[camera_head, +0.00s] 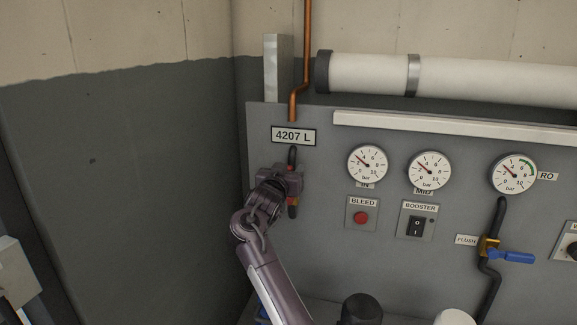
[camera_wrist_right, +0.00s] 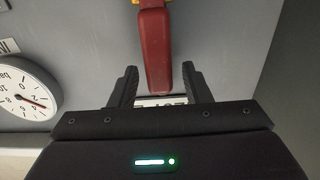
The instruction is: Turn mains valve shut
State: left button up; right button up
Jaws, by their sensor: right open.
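The mains valve has a red lever handle, seen best in the right wrist view (camera_wrist_right: 155,50), with a bit of yellow metal at its base at the top edge. In the head view my right gripper (camera_head: 285,178) covers most of the valve. A brass-coloured part of the valve (camera_head: 293,203) shows just below the gripper. In the right wrist view my right gripper (camera_wrist_right: 157,88) is open, its two black fingers on either side of the lever's end. Gaps show between lever and fingers. My left gripper is not in view.
A grey panel carries the 4207 L label (camera_head: 293,136) above the valve, several gauges, including one nearby (camera_head: 367,163), a red BLEED button (camera_head: 361,218), a BOOSTER switch (camera_head: 416,226) and a blue-handled FLUSH valve (camera_head: 513,257). A wall stands close on the left.

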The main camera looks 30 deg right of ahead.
jog(key=shift+w+d, duration=0.1)
grip_shut()
dwell(0.3)
